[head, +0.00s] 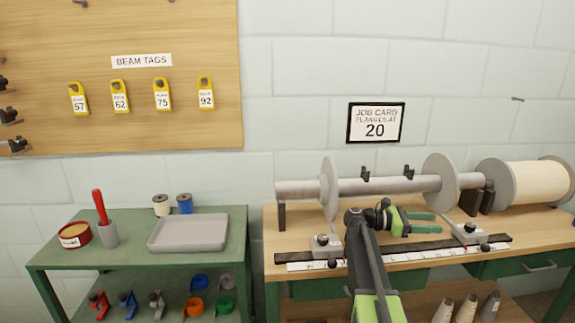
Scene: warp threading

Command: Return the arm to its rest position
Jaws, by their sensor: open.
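My gripper (434,222) is on the right of the head view, at the end of my black and green arm. Its two green fingers point right and stand apart, with nothing seen between them. It is in front of the grey beam bar (375,186), over the wooden bench (545,232). The bar carries a left flange disc (329,188) and a right flange disc (440,178). The gripper appears between the two discs in the picture; whether it touches anything cannot be told. My arm hides part of the ruler and the bench front.
A white ruler (310,267) with sliding blocks runs along the bench front. A wound spool (537,183) stands at far right. Yellow tags (162,95) hang above.

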